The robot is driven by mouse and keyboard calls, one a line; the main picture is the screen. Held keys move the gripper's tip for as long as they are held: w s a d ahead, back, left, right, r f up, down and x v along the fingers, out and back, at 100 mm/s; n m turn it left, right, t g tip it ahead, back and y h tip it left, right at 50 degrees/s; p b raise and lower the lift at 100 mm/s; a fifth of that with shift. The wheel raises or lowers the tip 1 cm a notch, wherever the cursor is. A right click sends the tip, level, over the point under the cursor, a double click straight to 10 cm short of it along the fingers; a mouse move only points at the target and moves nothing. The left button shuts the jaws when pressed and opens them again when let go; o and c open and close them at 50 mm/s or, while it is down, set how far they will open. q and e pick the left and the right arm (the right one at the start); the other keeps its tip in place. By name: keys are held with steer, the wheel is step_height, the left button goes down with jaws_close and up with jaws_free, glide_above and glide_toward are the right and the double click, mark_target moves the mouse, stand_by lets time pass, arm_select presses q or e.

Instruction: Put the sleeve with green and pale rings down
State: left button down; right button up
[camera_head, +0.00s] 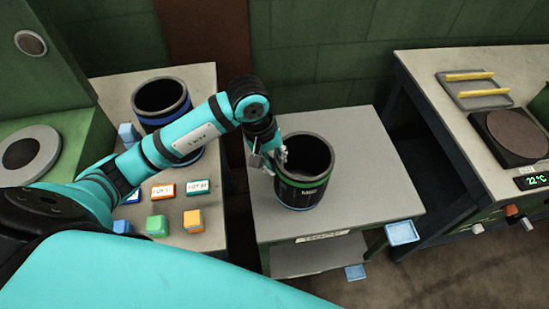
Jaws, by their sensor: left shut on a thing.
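The sleeve with green and pale rings (312,188) is a dark, open-topped cylinder on the small grey table (385,150) in the middle. It looks upright, and its base appears to touch the tabletop. My left gripper (277,160) is shut on the sleeve's left wall near the rim. The gripper and wrist hide part of that side. My right gripper is not in view.
Another dark sleeve with a blue ring (160,101) stands on the left bench (205,78), with several small coloured blocks (157,225) and tags. A right bench (425,65) holds a tray (472,90) and a dark round plate (517,133). The small table's right side is clear.

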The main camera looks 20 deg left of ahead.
arm_select(q)
steer(key=shift+w, duration=0.1)
steer(key=c, duration=1.7)
jaws_free()
steer(key=shift+o, duration=1.4)
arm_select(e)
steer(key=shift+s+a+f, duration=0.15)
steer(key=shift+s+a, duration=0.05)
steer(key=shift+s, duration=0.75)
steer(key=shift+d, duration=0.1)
arm_select(q)
steer(key=shift+a+r, duration=0.1)
steer(key=shift+r, duration=0.35)
steer(key=b+v, duration=0.3)
steer(key=v, duration=0.8)
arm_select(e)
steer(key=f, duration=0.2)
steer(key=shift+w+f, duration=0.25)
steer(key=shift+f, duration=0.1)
